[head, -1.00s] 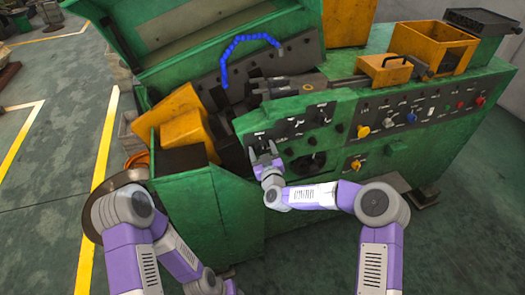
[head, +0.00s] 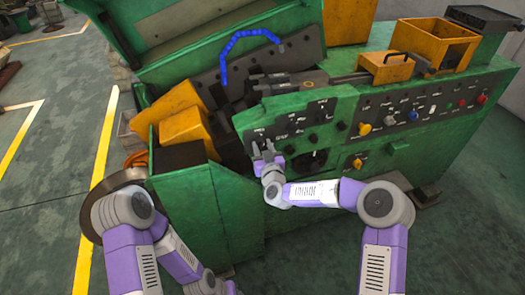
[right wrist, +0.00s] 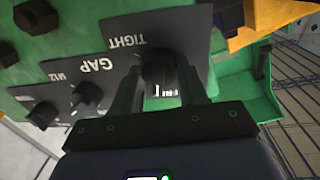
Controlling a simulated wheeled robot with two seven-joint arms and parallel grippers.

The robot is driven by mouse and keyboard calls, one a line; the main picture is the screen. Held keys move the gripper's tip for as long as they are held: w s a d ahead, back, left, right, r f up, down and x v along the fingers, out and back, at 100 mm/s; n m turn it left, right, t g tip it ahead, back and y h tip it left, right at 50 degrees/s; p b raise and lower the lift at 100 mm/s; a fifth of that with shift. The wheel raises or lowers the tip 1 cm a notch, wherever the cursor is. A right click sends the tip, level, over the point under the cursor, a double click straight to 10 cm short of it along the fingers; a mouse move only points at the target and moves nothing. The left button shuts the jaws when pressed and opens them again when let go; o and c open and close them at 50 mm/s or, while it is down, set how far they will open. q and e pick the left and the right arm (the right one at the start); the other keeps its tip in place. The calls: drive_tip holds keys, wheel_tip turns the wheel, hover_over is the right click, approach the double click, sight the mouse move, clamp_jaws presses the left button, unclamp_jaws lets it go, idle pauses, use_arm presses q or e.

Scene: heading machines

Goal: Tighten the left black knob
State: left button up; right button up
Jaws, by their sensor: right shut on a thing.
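The black knob (right wrist: 158,70) under the upside-down "TIGHT" label sits between the two fingers of my right gripper (right wrist: 160,88) in the right wrist view. The fingers are shut on it from both sides. In the head view my right gripper (head: 263,153) is at the left end of the machine's dark control panel and hides most of that knob. My left arm comes in at the lower left, but its gripper is outside the picture.
A black knob by the "GAP" label (right wrist: 87,95) and another black knob (right wrist: 42,115) are beside the held one. The green machine (head: 235,210) has an open lid and yellow parts (head: 185,125). A blue hose (head: 224,57) arches above.

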drive_tip(key=m+b, duration=0.8)
drive_tip(key=shift+d+f, duration=0.1)
drive_tip(key=shift+f, duration=0.05)
drive_tip(key=m+b, duration=0.3)
drive_tip(key=b, duration=0.1)
drive_tip(key=m+y+b, duration=0.1)
drive_tip(key=m+b, duration=0.3)
drive_tip(key=shift+m+g, duration=0.3)
drive_tip(key=shift+g, duration=0.1)
drive_tip(key=m+b, duration=0.3)
drive_tip(key=shift+d, duration=0.1)
drive_tip(key=shift+m+b, duration=0.65)
drive_tip(key=shift+m, duration=0.15)
drive_tip(key=shift+y, duration=0.3)
drive_tip(key=o, duration=1.1)
drive_tip(key=shift+c, duration=0.2)
drive_tip(key=shift+r, duration=0.2)
